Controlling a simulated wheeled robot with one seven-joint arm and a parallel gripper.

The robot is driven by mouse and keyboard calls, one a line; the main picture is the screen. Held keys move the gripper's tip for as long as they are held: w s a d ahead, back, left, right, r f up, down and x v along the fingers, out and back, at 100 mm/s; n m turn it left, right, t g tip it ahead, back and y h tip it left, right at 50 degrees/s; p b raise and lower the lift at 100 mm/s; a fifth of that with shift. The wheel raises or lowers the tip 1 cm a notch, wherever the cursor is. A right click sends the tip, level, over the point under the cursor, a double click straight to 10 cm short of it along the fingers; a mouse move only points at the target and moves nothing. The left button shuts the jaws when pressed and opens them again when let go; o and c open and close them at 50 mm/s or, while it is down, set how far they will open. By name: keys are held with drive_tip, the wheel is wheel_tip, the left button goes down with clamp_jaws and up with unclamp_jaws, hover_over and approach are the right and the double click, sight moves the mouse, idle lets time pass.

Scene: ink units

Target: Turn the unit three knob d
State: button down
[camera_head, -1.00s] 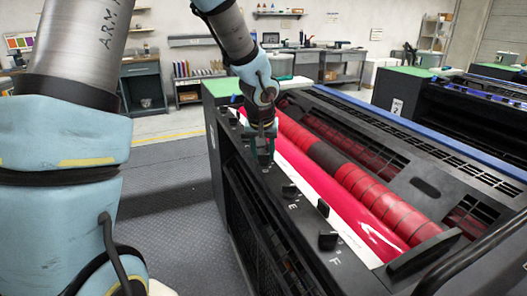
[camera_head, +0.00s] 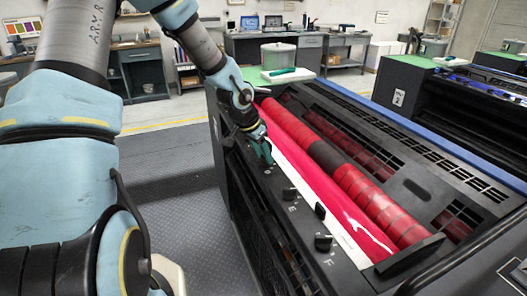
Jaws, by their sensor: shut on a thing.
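The ink unit (camera_head: 232,190) in front of me is a dark press housing with a row of black knobs along its near edge. My gripper (camera_head: 266,160) is at the knob place beside the faint letter D, shut with its teal fingers tilted down to the right. The fingers hide the knob d between them, so its angle cannot be told. The knob e (camera_head: 290,194) and the knob f (camera_head: 323,242) stand free, nearer to me along the edge. Knobs farther along are mostly hidden behind my arm.
Red ink (camera_head: 330,200) and a segmented red roller (camera_head: 350,185) lie right of the knobs. A clear tub (camera_head: 279,56) and a teal-handled tool (camera_head: 283,71) are on the unit's far end. Another unit marked 2 (camera_head: 398,97) stands at right. The floor at left is clear.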

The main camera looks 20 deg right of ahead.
drive_tip(key=shift+m, duration=0.5)
drive_tip(key=shift+c, duration=2)
unclamp_jaws()
drive_tip(key=v, duration=1)
drive_tip(key=shift+w+a+r, duration=0.2)
drive_tip(key=shift+r, duration=0.2)
drive_tip(key=s+a+f+n+y+b, duration=0.1)
drive_tip(key=s+a+f+n, duration=0.1)
drive_tip(key=a, duration=0.6)
drive_tip(key=s+a+f+n+y+b, duration=0.1)
drive_tip(key=s+a+n+b, duration=0.1)
drive_tip(key=s+a+n, duration=0.3)
drive_tip(key=s+a+f+n+y+b, duration=0.2)
drive_tip(key=a+n, duration=0.4)
drive_tip(key=a, duration=0.6)
drive_tip(key=shift+s+a+f, duration=0.15)
drive_tip(key=shift+s+f, duration=0.2)
drive_tip(key=shift+s, duration=0.5)
